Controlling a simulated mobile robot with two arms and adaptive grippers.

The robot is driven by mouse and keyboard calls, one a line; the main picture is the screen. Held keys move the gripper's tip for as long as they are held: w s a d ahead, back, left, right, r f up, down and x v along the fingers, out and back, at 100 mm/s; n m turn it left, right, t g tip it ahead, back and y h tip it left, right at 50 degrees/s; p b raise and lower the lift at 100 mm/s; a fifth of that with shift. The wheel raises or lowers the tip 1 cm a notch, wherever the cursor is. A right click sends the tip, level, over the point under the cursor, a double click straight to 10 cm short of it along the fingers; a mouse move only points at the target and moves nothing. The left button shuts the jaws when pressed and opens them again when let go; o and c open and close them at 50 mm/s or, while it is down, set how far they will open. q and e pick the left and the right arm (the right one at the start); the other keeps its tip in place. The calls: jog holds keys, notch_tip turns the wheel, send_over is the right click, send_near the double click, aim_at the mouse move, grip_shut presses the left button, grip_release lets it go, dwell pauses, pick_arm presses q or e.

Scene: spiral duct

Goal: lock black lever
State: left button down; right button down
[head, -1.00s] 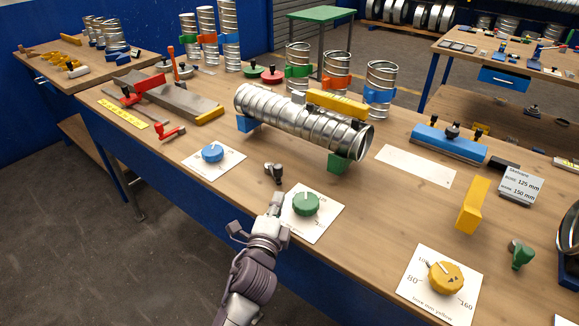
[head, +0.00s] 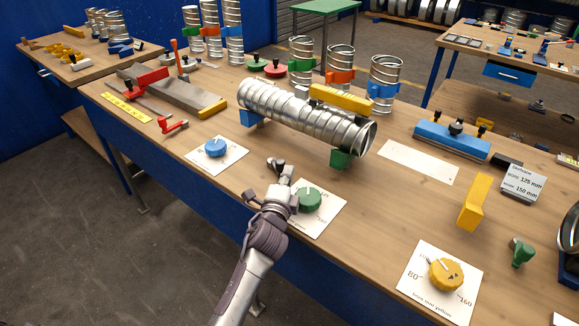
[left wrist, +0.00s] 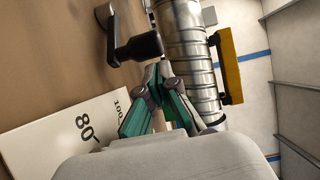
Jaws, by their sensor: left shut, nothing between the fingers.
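The black lever (head: 276,165) is a small dark handle on the wooden bench, left of and behind the green dial (head: 309,198). In the left wrist view the lever (left wrist: 138,47) shows as a dark arm with a thick rounded end, pivoted on the bench. My left gripper (head: 285,176) is just in front of the lever. In the left wrist view its fingertips (left wrist: 161,72) meet, empty, right beside the thick end of the lever; I cannot tell whether they touch it. My right gripper is not in view.
The silver spiral duct (head: 290,114) lies on blue and green supports behind the lever, with a yellow level (head: 339,101) on top. A blue dial (head: 215,148) is to the left and a yellow dial (head: 446,274) to the right. Bare bench lies around the lever.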

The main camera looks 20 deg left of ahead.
pick_arm(q)
jog(key=shift+w+a, duration=0.1)
jog(key=shift+w, duration=1.1)
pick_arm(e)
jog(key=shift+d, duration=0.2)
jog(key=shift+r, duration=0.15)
